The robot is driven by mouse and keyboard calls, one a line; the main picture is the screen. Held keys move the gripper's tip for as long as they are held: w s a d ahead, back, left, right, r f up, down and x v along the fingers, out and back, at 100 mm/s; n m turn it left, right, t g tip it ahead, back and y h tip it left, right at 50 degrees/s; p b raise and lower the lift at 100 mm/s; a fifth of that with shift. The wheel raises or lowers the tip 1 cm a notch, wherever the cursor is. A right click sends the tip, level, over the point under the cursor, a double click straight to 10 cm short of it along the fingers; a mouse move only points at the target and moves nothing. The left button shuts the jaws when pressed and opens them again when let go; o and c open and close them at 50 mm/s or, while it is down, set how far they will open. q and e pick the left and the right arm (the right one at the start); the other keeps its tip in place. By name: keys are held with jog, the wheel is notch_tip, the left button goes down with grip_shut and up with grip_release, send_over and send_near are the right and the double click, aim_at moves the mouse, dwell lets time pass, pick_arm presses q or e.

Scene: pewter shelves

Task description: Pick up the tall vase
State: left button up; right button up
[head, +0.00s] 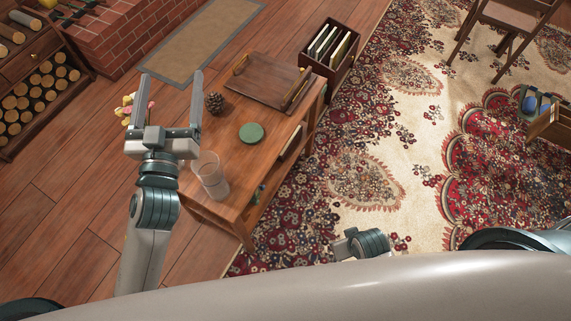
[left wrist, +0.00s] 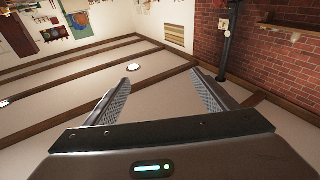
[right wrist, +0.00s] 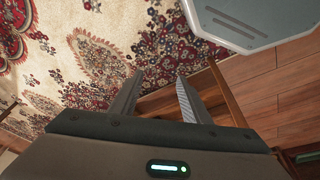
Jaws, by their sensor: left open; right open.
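My right gripper is open and empty in the right wrist view (right wrist: 160,76), over the rug and a wooden edge. In the head view only part of its wrist shows, well right of the glass.
A green disc (head: 251,133), a pine cone (head: 214,103) and a wooden tray (head: 268,82) share the table top. Pink and yellow flowers (head: 125,106) show beside my left gripper, their base hidden. A file crate (head: 331,47) stands behind. The patterned rug (head: 400,110) is mostly clear.

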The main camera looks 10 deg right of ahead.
pick_arm(q)
jog(key=s+d+r+m+g+h, duration=0.45)
jog(key=d+r+m+h, duration=0.75)
jog(key=d+h, duration=0.3)
jog(key=s+d+f+m+g, duration=0.9)
jog(key=m+g, duration=0.4)
jog(key=g, duration=0.5)
pick_arm(e)
jog(key=s+f, duration=0.4)
jog(key=f, duration=0.5)
jog(key=s+f, duration=0.3)
jog(key=f, duration=0.6)
pick_arm(q)
jog(key=w+a+f+y, duration=0.2)
jog(key=a+f+y, duration=0.4)
jog(key=f+y, duration=0.5)
jog(key=w+a+f+n+t+y, duration=0.1)
jog(key=w+a+f+n+y, duration=0.1)
jog(key=a, duration=0.6)
jog(key=w+a+f+n+t+y, duration=0.1)
jog(key=w+a+f+n+y, duration=0.2)
jog(key=a, duration=0.6)
jog(key=w+f+y, duration=0.1)
jog(key=w, duration=0.1)
jog(key=shift+w+y, duration=0.4)
pick_arm(e)
jog(key=s+d+f+g, duration=0.1)
jog(key=s+d+f, duration=0.2)
jog(key=s+f, duration=0.6)
jog(key=s, duration=0.3)
